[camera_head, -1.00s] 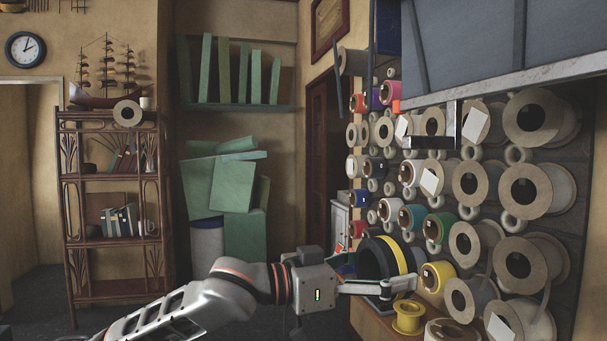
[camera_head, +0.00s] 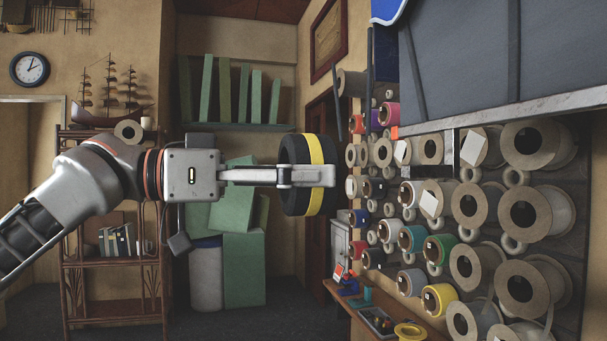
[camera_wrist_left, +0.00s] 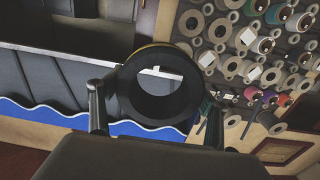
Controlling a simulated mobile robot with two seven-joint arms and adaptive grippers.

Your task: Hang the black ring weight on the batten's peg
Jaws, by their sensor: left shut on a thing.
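The black ring weight (camera_head: 293,152), with a yellow band round its rim, is held upright in my left gripper (camera_head: 308,176). In the left wrist view the ring (camera_wrist_left: 128,98) sits between the two fingers of the gripper (camera_wrist_left: 155,112), and its hole faces the camera. The pale batten (camera_head: 540,108) runs along the lower edge of the dark hanging canvas (camera_head: 455,60). Part of a pale thing shows through the ring's hole. My right gripper is out of view.
A wall rack of spools (camera_head: 535,215) fills the right side behind the bracket. A rattan shelf (camera_head: 110,272) and green boards (camera_head: 243,270) stand behind my arm.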

